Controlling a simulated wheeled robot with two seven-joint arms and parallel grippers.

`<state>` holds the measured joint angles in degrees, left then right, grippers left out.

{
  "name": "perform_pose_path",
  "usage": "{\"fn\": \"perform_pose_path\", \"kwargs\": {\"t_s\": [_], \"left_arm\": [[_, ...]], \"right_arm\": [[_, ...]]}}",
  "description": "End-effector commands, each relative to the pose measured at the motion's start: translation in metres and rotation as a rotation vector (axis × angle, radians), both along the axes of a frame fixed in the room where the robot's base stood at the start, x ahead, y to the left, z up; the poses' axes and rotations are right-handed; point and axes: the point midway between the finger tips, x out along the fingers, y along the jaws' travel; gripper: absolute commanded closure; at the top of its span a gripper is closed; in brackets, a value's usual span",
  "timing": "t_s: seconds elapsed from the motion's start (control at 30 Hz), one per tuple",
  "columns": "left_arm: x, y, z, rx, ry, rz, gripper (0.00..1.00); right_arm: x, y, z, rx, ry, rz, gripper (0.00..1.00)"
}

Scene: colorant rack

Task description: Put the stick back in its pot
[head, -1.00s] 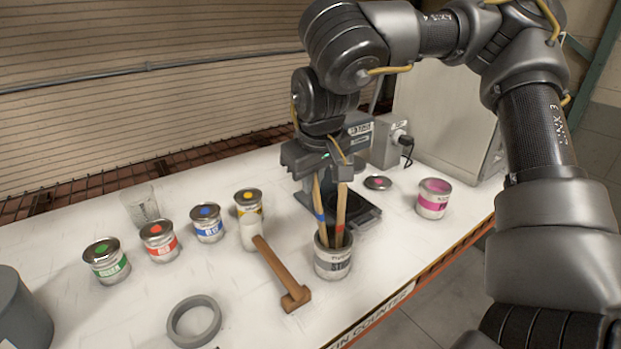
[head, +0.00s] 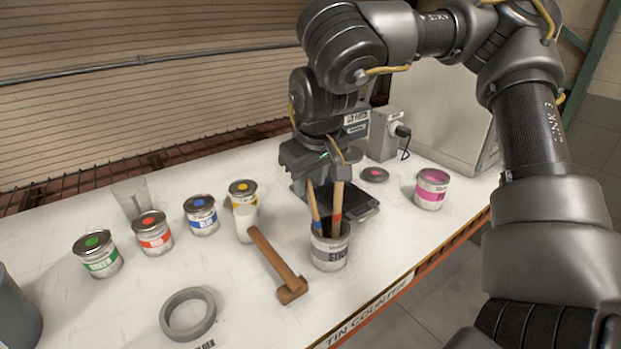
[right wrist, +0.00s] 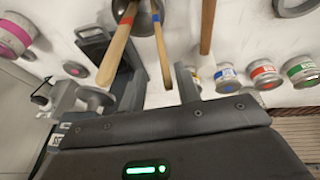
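My left gripper is not in view.
A wooden-handled mallet (head: 272,262) lies left of the pot, and a grey ring (head: 190,314) in front. Tins with green (head: 98,254), red, blue and yellow marks stand left. A scale (head: 358,208) is behind the pot; an open pink tin (head: 431,189) stands right.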

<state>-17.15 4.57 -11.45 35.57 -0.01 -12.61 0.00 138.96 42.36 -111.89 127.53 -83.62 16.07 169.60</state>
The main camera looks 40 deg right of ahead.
Motion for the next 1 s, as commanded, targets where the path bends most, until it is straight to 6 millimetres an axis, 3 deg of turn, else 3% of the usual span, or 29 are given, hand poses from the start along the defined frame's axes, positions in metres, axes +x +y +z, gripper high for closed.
{"fn": "perform_pose_path", "kwargs": {"t_s": [0.27,0.7,1.0], "left_arm": [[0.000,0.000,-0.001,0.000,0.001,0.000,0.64],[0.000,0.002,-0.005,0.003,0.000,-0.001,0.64],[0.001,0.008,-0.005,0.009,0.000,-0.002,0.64]], "right_arm": [[-0.002,0.001,0.006,0.000,-0.001,0.000,0.67],[-0.027,0.011,0.081,0.000,-0.004,-0.002,0.67],[-0.034,0.014,0.101,0.000,0.000,-0.001,0.67]]}}
